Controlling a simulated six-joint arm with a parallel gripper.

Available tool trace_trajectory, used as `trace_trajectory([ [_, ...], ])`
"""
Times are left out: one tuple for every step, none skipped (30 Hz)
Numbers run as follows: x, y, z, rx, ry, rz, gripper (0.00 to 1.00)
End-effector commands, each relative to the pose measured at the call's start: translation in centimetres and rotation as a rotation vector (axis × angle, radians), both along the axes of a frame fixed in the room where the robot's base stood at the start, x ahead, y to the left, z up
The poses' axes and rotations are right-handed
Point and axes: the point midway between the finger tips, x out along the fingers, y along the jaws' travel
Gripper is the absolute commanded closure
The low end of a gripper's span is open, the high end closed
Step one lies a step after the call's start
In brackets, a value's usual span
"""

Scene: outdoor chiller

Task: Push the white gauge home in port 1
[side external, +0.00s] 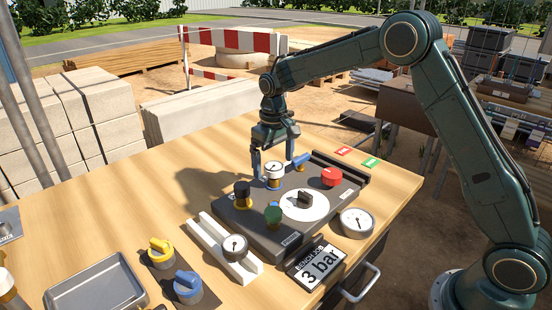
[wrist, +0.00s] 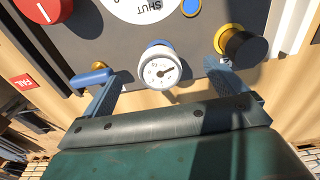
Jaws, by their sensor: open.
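The white gauge (side external: 274,168) stands upright on the dark panel (side external: 245,222), at its far side. In the wrist view the white gauge (wrist: 158,68) shows its round face and needle, with a bluish ring at its rim. My gripper (side external: 275,172) is over it from above, one finger on each side. In the wrist view my gripper (wrist: 163,84) is open, with clear gaps between the fingers and the gauge. The port under the gauge is hidden, and I cannot read its number or tell how deep the gauge sits.
A black knob (side external: 242,190) and a blue lever (side external: 301,159) flank the gauge closely.

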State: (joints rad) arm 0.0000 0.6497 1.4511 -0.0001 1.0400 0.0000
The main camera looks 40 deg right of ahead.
Motion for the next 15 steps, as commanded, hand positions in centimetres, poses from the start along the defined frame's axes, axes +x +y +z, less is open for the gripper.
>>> trace_trajectory([
  [0.0,0.0,0.5,0.000,-0.002,0.000,0.04],
  [0.0,0.0,0.8,0.000,-0.002,0.000,0.04],
  [0.0,0.0,1.1,0.000,-0.002,0.000,0.04],
  [0.0,0.0,1.3,0.000,-0.002,0.000,0.04],
  [0.0,0.0,1.6,0.000,-0.001,0.000,0.04],
  [0.0,0.0,1.9,0.000,-0.001,0.000,0.04],
  [0.0,0.0,2.2,0.000,-0.002,0.000,0.04],
  [0.0,0.0,2.4,0.000,-0.002,0.000,0.04],
  [0.0,0.0,2.8,0.000,-0.002,0.000,0.04],
  [0.0,0.0,3.0,0.000,-0.001,0.000,0.04],
  [0.0,0.0,3.3,0.000,-0.002,0.000,0.04],
  [0.0,0.0,3.6,0.000,-0.002,0.000,0.04],
  [0.0,0.0,3.9,0.000,-0.002,0.000,0.04],
  [0.0,0.0,4.1,0.000,-0.001,0.000,0.04],
  [0.0,0.0,4.5,0.000,-0.002,0.000,0.04],
])
